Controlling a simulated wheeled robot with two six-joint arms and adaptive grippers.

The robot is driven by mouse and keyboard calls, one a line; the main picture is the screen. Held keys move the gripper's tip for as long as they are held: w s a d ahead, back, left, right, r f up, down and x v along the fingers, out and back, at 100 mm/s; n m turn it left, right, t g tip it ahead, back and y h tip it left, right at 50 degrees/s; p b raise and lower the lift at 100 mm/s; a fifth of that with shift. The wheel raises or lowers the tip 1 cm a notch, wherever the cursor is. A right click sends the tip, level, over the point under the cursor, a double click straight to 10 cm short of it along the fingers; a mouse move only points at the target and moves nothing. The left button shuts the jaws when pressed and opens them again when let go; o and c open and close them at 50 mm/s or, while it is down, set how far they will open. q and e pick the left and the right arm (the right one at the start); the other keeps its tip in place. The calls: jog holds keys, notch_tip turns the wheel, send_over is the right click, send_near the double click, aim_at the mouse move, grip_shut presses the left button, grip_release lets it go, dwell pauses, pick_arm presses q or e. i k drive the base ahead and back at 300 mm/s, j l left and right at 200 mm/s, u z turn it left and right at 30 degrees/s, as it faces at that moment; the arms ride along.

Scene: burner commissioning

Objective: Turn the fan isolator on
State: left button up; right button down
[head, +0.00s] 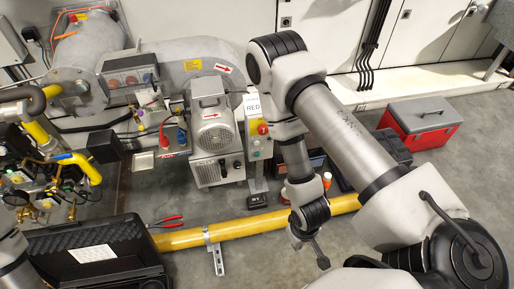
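A red and yellow rotary or push control (262,129) sits on a narrow grey control post (256,150), under a white label reading "RED". I cannot tell whether this is the fan isolator, or its position. The post stands just right of the grey fan motor housing (212,130). My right arm crosses in front, close to the post's right side. My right gripper (321,260) hangs low to the right of the post, apart from it; its fingers are too small to read. Part of my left arm shows at the lower left edge, but its gripper does not show.
A yellow gas pipe (250,227) runs low across the floor. An open black case (95,250) and red-handled pliers (166,221) lie at the lower left. A red and grey toolbox (418,122) stands at the right.

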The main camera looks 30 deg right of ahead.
aim_at(262, 130)
jog(key=z, duration=1.1)
jog(key=l+z, duration=0.25)
jog(key=l, duration=0.25)
jog(key=i+l+z, duration=0.25)
jog(key=l, duration=0.2)
jog(key=k, duration=0.1)
